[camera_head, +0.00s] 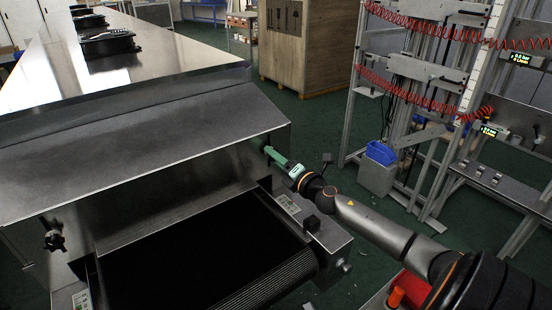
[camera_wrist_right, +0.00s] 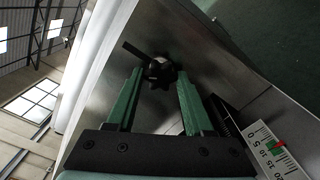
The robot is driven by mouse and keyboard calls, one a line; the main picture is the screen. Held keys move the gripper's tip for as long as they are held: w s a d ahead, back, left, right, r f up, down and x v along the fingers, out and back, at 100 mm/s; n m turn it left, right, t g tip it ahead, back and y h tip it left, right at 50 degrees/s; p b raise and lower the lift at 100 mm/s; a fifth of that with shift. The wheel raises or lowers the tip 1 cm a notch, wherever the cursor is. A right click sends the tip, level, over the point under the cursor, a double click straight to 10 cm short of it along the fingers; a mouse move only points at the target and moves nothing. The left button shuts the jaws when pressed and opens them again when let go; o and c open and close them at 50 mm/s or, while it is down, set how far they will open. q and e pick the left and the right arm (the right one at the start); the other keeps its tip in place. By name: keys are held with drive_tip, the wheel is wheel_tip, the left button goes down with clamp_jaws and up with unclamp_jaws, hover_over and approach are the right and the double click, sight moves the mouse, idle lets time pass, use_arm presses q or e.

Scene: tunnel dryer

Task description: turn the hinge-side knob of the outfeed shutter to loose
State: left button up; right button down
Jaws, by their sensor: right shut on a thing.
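The outfeed shutter (camera_head: 150,155) is a long sloping metal panel above the dark belt. In the right wrist view a black lobed knob (camera_wrist_right: 158,72) sits on its metal side, with a thin dark bar (camera_wrist_right: 133,49) just left of it. My right gripper (camera_head: 268,151) reaches in from the right at the shutter's right end. Its green fingers (camera_wrist_right: 160,80) are shut on this knob, one on each side. In the head view the gripper hides this knob. A second black knob (camera_head: 54,238) shows at the left end. Which is hinge-side is not marked. My left gripper is not in view.
The black belt (camera_head: 200,255) runs out below the shutter between metal side rails. A small black block (camera_head: 311,223) stands on the right rail, below my right arm. A scale (camera_wrist_right: 276,150) with a red and green mark lies near the right gripper. Green floor is free beyond.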

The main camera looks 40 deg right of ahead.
drive_tip(key=shift+c, duration=1.5)
unclamp_jaws()
drive_tip(key=s+a, duration=0.1)
drive_tip(key=s, duration=1.1)
drive_tip(key=shift+s+a+b, duration=0.2)
drive_tip(key=shift+s+b, duration=0.05)
drive_tip(key=shift+b, duration=0.05)
